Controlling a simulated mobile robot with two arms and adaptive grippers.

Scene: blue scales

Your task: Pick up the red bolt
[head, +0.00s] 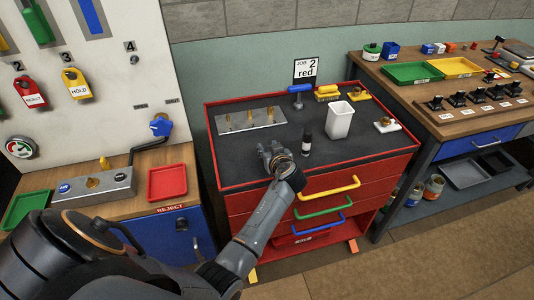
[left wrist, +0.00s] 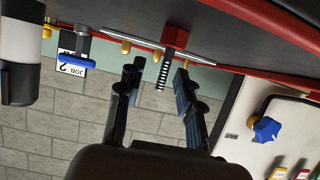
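The red bolt (left wrist: 174,37) shows in the left wrist view, which is upside down. It stands on its red head on the dark worktop, with its threaded shank (left wrist: 162,72) pointing up. My left gripper (left wrist: 157,80) is open, with one finger on each side of the shank. Gaps show between the shank and both fingers. In the head view my left gripper (head: 277,158) is low over the front of the red cabinet's worktop (head: 245,159), and the bolt is hidden behind it. My right gripper is in neither view.
A black-and-white cylinder (head: 306,144) stands close to the right of my gripper, with a white cup (head: 340,120) beyond it. A metal plate with brass pegs (head: 274,115) lies behind. A blue-handled tool (head: 297,93) and a "JOB 2 red" sign (head: 306,69) are at the back.

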